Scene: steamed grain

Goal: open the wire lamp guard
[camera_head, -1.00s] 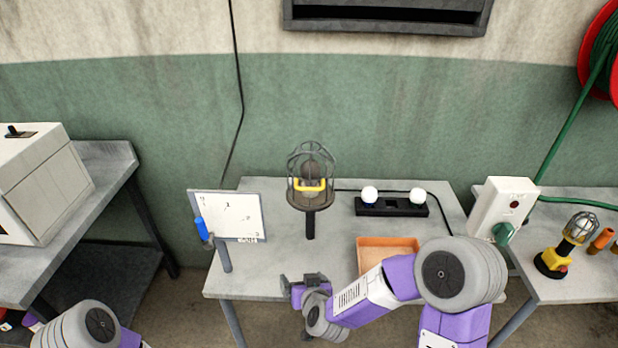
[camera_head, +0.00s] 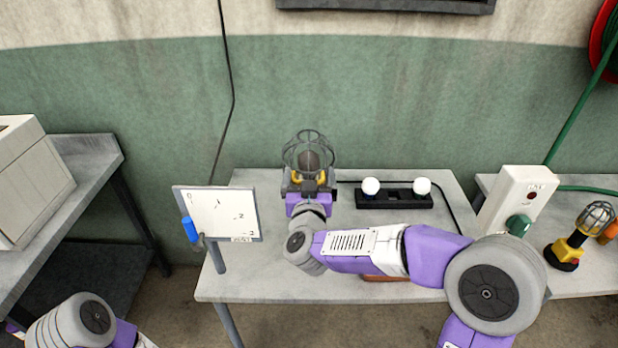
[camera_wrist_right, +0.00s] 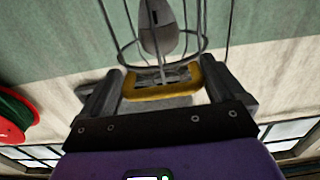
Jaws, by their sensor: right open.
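The wire lamp guard (camera_head: 309,140) is a grey cage around a dark bulb (camera_head: 309,161), upright on the middle table. A yellow piece (camera_head: 296,177) sits at its base, partly hidden by my right gripper (camera_head: 309,185). In the right wrist view, the cage (camera_wrist_right: 204,45) and bulb (camera_wrist_right: 160,38) are at the top. The yellow bar (camera_wrist_right: 150,93) lies between the two spread fingers of my right gripper (camera_wrist_right: 160,75), which is open; contact cannot be told. The cage looks closed around the bulb. My left gripper is out of view; only part of that arm shows.
A black holder (camera_head: 395,201) with two white bulbs (camera_head: 371,186) stands right of the lamp. A whiteboard (camera_head: 220,213) with a blue marker stands left. A white socket box (camera_head: 517,203) and a yellow lamp (camera_head: 563,252) are right. My right arm covers most of an orange tray (camera_head: 387,279).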

